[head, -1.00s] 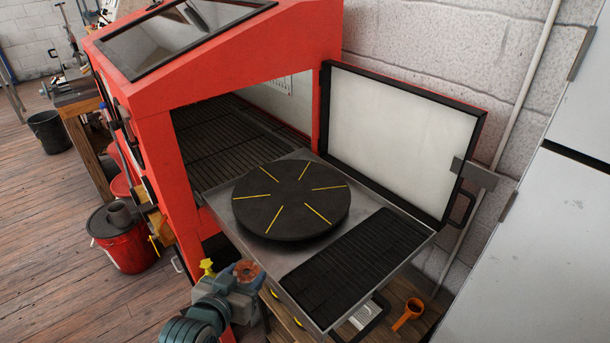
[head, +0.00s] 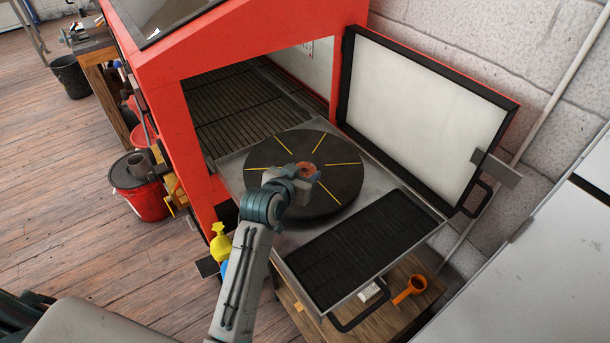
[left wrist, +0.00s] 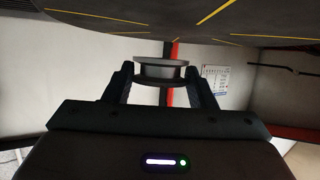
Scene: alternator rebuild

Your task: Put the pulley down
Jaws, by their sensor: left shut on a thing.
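The black round turntable (head: 262,158) with yellow radial lines lies beneath the gripper in the head view. It appears at the top of the left wrist view (left wrist: 120,18), with a visible gap to the pulley. My right gripper is not in view.
The turntable sits on a metal tray (head: 405,205) with a black ribbed mat (head: 365,250), pulled out of a red blast cabinet (head: 235,60). Its open door (head: 420,115) stands at the right.

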